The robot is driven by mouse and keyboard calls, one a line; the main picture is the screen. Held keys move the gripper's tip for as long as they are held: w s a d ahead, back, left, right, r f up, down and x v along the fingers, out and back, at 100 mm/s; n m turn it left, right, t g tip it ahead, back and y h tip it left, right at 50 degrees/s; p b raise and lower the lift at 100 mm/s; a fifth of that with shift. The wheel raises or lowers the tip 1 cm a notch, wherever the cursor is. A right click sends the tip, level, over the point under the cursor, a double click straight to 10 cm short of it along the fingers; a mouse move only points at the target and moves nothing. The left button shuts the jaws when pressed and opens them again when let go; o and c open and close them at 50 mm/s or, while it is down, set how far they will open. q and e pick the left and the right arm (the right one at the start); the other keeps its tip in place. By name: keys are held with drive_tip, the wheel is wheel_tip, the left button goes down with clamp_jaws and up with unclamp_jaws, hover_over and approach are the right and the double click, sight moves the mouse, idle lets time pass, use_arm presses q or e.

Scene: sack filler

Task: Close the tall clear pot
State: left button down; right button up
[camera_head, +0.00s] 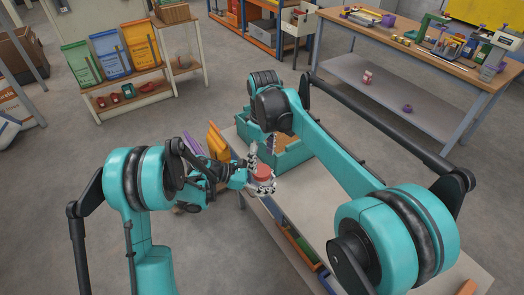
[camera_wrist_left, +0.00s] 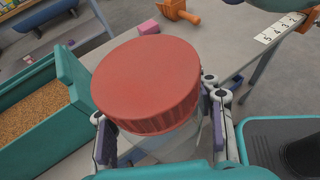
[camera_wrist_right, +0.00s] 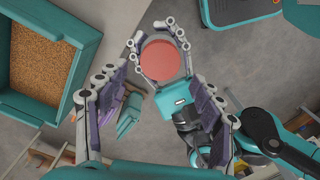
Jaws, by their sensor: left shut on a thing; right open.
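The clear pot (camera_wrist_left: 204,140) stands between the fingers of my left gripper (camera_wrist_left: 165,130), and most of it is hidden under its red lid (camera_wrist_left: 148,80). The lid sits over the pot's mouth; I cannot tell whether it is screwed tight. The red lid also shows in the head view (camera_head: 263,171) and in the right wrist view (camera_wrist_right: 163,60). My left gripper is shut on the pot, below the lid. My right gripper (camera_wrist_right: 168,82) is open and empty, its fingers spread above and to either side of the lid, apart from it.
A teal bin (camera_wrist_left: 82,88) of grain stands beside the pot. An orange scoop (camera_wrist_left: 178,10), a pink block (camera_wrist_left: 148,27) and a numbered white strip (camera_wrist_left: 278,30) lie on the bench. Shelves with coloured sacks (camera_head: 110,54) and a cluttered worktable (camera_head: 400,43) stand farther back.

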sight(261, 170)
wheel_tip(261, 170, down, 5)
drive_tip(key=shift+f, duration=0.1)
idle(0.3)
drive_tip(key=c, duration=1.2)
drive_tip(key=shift+m, duration=1.7)
drive_tip(key=o, duration=1.3)
drive_tip(key=shift+a, duration=0.1)
